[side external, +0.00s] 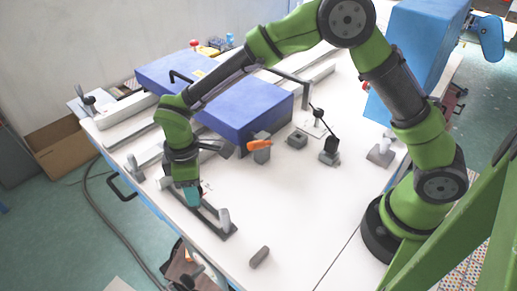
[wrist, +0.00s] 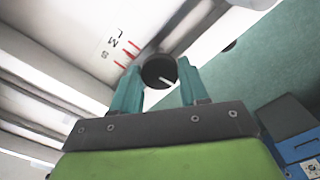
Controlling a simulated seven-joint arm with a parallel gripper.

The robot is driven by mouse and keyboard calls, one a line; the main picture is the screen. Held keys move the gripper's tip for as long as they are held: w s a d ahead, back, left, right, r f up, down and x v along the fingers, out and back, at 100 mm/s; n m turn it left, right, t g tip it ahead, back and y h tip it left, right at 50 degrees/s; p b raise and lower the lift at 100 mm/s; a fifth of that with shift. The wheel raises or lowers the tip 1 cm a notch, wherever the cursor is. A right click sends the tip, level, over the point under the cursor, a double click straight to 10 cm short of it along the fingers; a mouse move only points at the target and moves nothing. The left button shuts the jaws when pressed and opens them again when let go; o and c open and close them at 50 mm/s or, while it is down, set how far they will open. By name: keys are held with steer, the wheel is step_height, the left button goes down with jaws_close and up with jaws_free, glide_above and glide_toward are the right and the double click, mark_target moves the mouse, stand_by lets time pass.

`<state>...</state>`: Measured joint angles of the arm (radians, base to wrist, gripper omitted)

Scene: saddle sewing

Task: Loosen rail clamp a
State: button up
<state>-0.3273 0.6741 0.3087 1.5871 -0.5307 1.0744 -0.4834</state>
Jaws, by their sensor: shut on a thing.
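A round black knob (wrist: 159,71) with a white pointer line sits between my teal fingertips in the wrist view. It appears to be the knob of rail clamp a, though no name is readable on it. My gripper (wrist: 158,82) is shut on this knob, one finger on each side. In the side external view my gripper (side external: 192,196) points down at the dark rail (side external: 211,218) near the table's front left edge, and it hides the knob there. Red marks and black lettering (wrist: 122,47) show on the white surface beside the knob.
A loose grey piece (side external: 260,257) lies on the white table (side external: 300,205). A blue box-shaped body (side external: 246,112) stands behind my gripper, with an orange-handled clamp (side external: 260,145) in front.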

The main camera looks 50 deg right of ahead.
steer(key=shift+n, duration=0.6)
steer(key=shift+r, duration=0.1)
steer(key=o, duration=1.1)
steer(key=shift+c, duration=0.2)
step_height(320, 180, up, 17)
